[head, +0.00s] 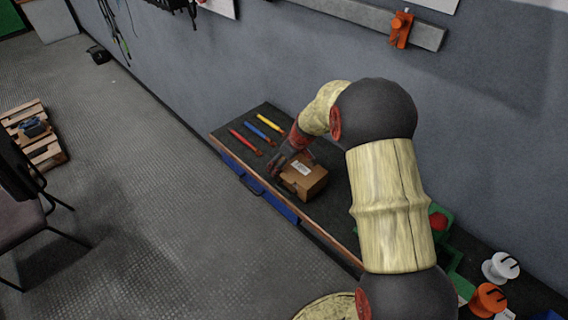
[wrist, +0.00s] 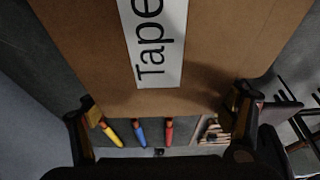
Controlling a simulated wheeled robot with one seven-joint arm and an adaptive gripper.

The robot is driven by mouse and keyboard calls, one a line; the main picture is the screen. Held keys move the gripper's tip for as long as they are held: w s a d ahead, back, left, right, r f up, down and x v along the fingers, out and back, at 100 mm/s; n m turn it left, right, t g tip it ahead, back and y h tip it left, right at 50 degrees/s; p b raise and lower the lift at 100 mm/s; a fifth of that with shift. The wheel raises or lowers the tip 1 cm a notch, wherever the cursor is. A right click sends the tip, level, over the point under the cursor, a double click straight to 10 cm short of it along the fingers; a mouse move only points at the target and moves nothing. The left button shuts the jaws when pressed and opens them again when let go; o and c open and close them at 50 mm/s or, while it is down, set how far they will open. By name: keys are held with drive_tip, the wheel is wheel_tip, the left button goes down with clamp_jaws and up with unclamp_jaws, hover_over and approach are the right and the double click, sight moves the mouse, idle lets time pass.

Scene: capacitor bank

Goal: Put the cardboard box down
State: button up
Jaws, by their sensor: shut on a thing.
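The cardboard box (head: 305,181) is brown with a white label on top. It is at the front edge of the dark workbench top (head: 240,124), and I cannot tell whether it rests on it or hangs just above. My gripper (head: 289,166) is at the left end of the box. In the wrist view the box (wrist: 90,50) fills the upper part, and its label reads "Tape". My gripper's fingers (wrist: 168,103) lie at both sides of the box, shut on it. The box's underside is hidden.
Yellow (head: 270,125), blue (head: 263,131) and red (head: 245,143) handled tools lie on the bench to the left of the box. A green bin (head: 441,217) and spools (head: 501,267) stand to the right. The wall is close behind. A chair (head: 22,215) and pallet (head: 40,150) stand at far left.

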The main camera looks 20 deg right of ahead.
drive_tip(key=shift+f, duration=0.2)
drive_tip(key=o, duration=1.2)
drive_tip(key=shift+r, duration=0.1)
drive_tip(key=shift+c, duration=0.2)
drive_tip(key=shift+r, duration=0.15)
